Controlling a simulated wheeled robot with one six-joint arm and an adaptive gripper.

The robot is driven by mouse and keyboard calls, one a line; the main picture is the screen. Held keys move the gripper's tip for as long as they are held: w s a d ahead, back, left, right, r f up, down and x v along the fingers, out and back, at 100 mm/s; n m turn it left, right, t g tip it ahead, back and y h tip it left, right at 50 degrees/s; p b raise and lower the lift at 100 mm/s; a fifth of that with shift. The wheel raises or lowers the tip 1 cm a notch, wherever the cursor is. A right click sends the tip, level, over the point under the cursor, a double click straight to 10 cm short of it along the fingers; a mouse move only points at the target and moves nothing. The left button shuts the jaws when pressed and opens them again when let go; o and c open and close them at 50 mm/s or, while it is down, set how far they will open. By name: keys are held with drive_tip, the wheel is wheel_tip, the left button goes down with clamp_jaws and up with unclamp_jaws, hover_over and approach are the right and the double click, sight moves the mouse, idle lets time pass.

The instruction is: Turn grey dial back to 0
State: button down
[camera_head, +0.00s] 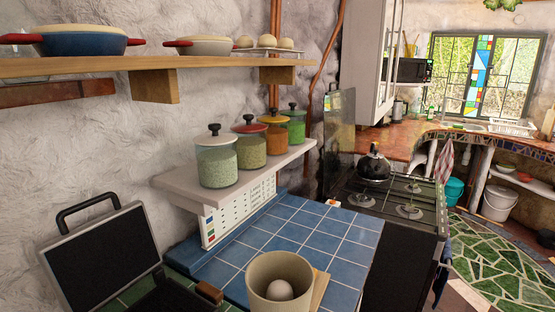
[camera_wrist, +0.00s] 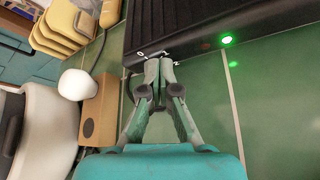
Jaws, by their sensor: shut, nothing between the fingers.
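The black grill (camera_head: 105,255) stands open at the lower left of the head view, its dark lid raised with a black handle. In the wrist view the grill's front edge (camera_wrist: 185,38) crosses the top, with a lit green lamp (camera_wrist: 227,39) and small white marks, one of them like a 0. My gripper (camera_wrist: 159,66) is shut and empty, its fingertips at that front edge beside the marks. The grey dial cannot be made out; the fingertips may hide it. I cannot tell whether they touch it. My gripper is outside the head view.
A wooden block (camera_wrist: 98,110), a white rounded object (camera_wrist: 76,83) and yellow slices (camera_wrist: 65,25) lie left of my gripper. A beige pot (camera_head: 257,285) holds an egg-like object. Jars stand on a low shelf (camera_head: 180,185). The blue tiles (camera_head: 300,230) are mostly clear.

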drive_tip(key=shift+s+a+r, duration=0.4)
drive_tip(key=shift+s+a, duration=0.05)
drive_tip(key=shift+s, duration=0.3)
idle(0.4)
drive_tip(key=shift+r, duration=0.15)
drive_tip(key=shift+w+r, duration=0.1)
drive_tip(key=shift+r, duration=0.15)
drive_tip(key=shift+s+d, duration=0.5)
drive_tip(key=shift+d, duration=0.4)
drive_tip(key=shift+s+d, duration=0.55)
drive_tip(key=shift+d, duration=0.3)
drive_tip(key=shift+s+d, duration=0.5)
drive_tip(key=shift+d, duration=0.4)
drive_tip(key=shift+w, duration=0.15)
